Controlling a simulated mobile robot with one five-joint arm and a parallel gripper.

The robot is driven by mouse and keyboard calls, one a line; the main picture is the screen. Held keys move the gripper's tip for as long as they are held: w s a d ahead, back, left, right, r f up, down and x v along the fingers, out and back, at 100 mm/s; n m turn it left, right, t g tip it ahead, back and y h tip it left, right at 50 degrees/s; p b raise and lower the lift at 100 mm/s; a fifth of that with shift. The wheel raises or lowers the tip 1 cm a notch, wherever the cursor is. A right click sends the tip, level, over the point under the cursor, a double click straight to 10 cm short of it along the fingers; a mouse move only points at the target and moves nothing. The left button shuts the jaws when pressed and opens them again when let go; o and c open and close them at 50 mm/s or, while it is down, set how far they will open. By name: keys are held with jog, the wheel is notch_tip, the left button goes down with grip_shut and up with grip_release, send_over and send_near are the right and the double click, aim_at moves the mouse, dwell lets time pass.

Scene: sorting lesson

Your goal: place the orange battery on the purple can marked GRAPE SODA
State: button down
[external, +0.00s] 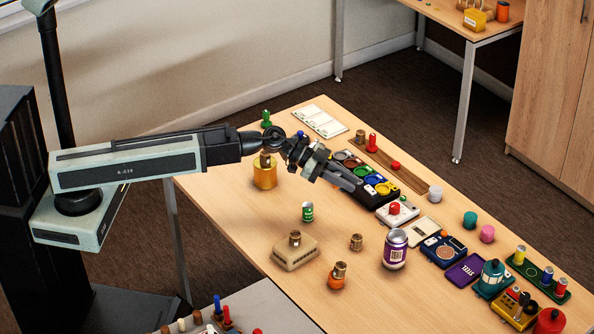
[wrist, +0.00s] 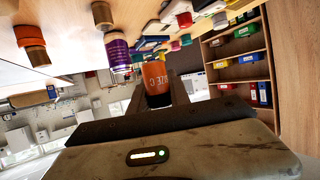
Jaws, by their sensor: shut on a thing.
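The orange battery (wrist: 156,78), with a dark end and printed marks, is between the jaws of my gripper (external: 350,181) in the wrist view.
The table's left part is mostly clear.

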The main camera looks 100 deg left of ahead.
jog(key=w+d+r+m+h+p, duration=0.1)
jog(key=w+d+r+h+p, duration=0.15)
jog(key=d, duration=1.45)
jog(key=b, duration=0.2)
send_over(407, 240)
jog(key=shift+s+f+g+y, duration=0.25)
jog(key=shift+f+g+y, duration=0.05)
jog(key=shift+f+y, duration=0.2)
jog(key=f+b, duration=0.3)
jog(key=f, duration=0.1)
jog(key=shift+w+b, duration=0.25)
jog(key=shift+b, duration=0.15)
jog(key=shift+r, duration=0.25)
jog(key=shift+f, duration=0.15)
jog(key=c, duration=1.2)
grip_release()
